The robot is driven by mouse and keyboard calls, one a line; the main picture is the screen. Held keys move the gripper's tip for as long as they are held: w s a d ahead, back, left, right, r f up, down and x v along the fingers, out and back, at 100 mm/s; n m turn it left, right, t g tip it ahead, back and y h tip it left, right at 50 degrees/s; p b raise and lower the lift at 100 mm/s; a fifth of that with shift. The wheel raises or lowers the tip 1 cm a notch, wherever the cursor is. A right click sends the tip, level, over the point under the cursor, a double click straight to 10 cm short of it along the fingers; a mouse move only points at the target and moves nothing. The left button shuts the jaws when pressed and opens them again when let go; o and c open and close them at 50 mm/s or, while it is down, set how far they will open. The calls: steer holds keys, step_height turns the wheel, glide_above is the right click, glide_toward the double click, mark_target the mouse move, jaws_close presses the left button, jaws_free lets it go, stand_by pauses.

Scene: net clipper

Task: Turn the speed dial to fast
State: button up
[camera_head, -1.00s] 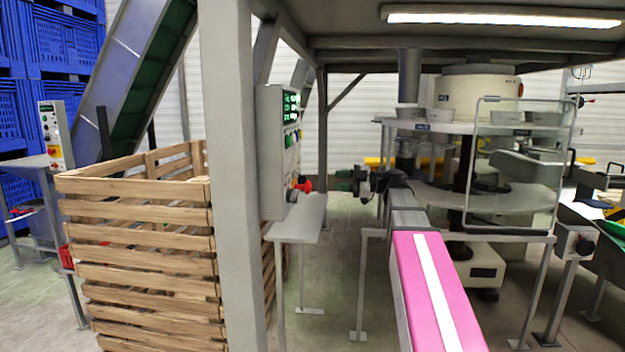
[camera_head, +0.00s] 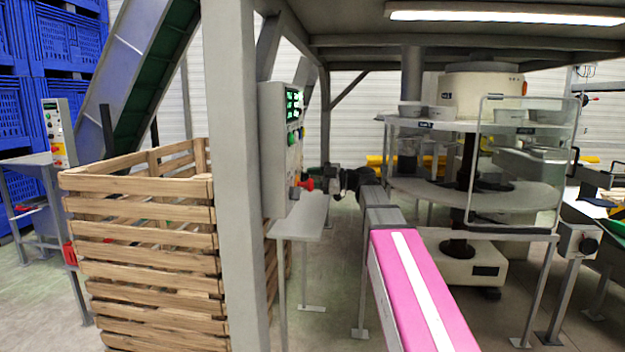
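A grey control box (camera_head: 277,150) stands beside the white post, seen nearly edge-on. Its face turned to the right carries green lit displays (camera_head: 293,104), green buttons and a red knob (camera_head: 306,184) low down. I cannot make out which control is the speed dial, or its setting. My arm, pink with a white stripe, reaches forward from the bottom right. My gripper (camera_head: 338,184) is small and dark at its far end, just right of the red knob in the picture. Whether they touch, and whether the fingers are open or shut, cannot be told.
A small grey table (camera_head: 300,222) stands under the box. The white post (camera_head: 241,200) and a slatted wooden crate (camera_head: 140,260) are to the left. A round-table machine (camera_head: 475,195) with a clear guard is at right. A box with a black knob (camera_head: 588,244) is at far right.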

jaws_close()
steer(key=shift+m, duration=8.9)
